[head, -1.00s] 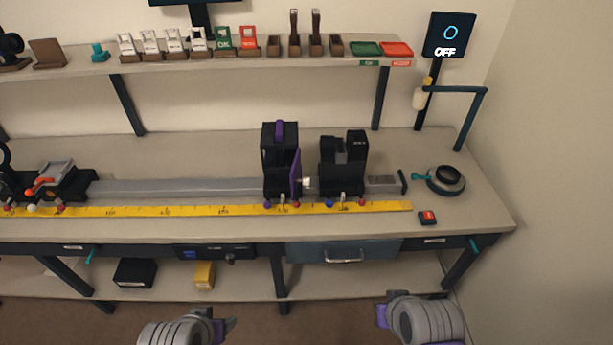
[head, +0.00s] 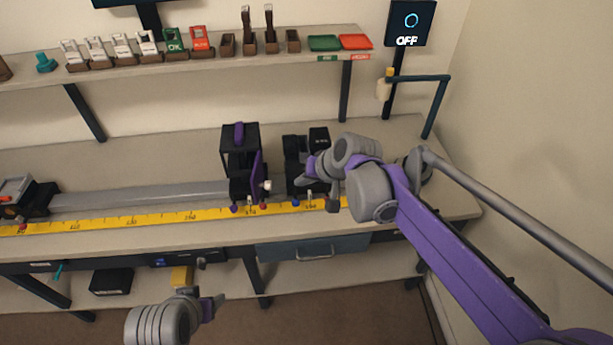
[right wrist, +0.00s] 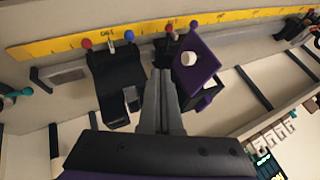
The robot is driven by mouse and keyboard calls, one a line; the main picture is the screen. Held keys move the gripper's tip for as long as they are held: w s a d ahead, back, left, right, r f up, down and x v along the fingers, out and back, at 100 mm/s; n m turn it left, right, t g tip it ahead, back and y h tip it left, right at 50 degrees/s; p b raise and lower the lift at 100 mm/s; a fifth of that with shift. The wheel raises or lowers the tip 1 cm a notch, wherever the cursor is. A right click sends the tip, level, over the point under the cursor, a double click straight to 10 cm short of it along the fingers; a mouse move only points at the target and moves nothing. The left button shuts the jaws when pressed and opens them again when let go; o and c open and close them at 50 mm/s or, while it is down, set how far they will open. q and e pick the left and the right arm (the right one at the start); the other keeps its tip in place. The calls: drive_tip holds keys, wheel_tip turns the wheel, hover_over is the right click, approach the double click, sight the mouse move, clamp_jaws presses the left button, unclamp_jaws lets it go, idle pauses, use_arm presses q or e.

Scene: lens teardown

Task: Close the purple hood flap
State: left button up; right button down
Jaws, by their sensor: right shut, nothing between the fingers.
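The purple hood flap (head: 258,172) stands upright at the right side of a black hooded housing (head: 239,138) on the rail. It has a white knob (head: 267,185) on its right-facing side. In the right wrist view the flap (right wrist: 203,75) is just right of my fingers, its knob (right wrist: 189,58) facing the camera. My right gripper (head: 312,167) is above the bench, over the second black unit (head: 291,150) and right of the flap. In the wrist view its fingers (right wrist: 160,78) are shut and empty, and I see no clear contact. My left gripper (head: 214,304) hangs low in front of the bench; its finger gap is unclear.
A yellow ruler (head: 150,218) runs along the bench front, with coloured knobs beside it. The upper shelf (head: 200,66) holds blocks and red and green trays. A screen reading OFF (head: 411,22) stands at the right. The bench left of the housing is fairly clear.

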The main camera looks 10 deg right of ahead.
drive_tip(key=w+a+f, duration=0.3)
drive_tip(key=a+f, duration=0.1)
drive_tip(key=a, duration=0.1)
drive_tip(key=shift+w+a+p, duration=0.25)
drive_tip(key=shift+a+p, duration=0.05)
drive_tip(key=shift+a, duration=0.1)
drive_tip(key=shift+s+a+f, duration=0.1)
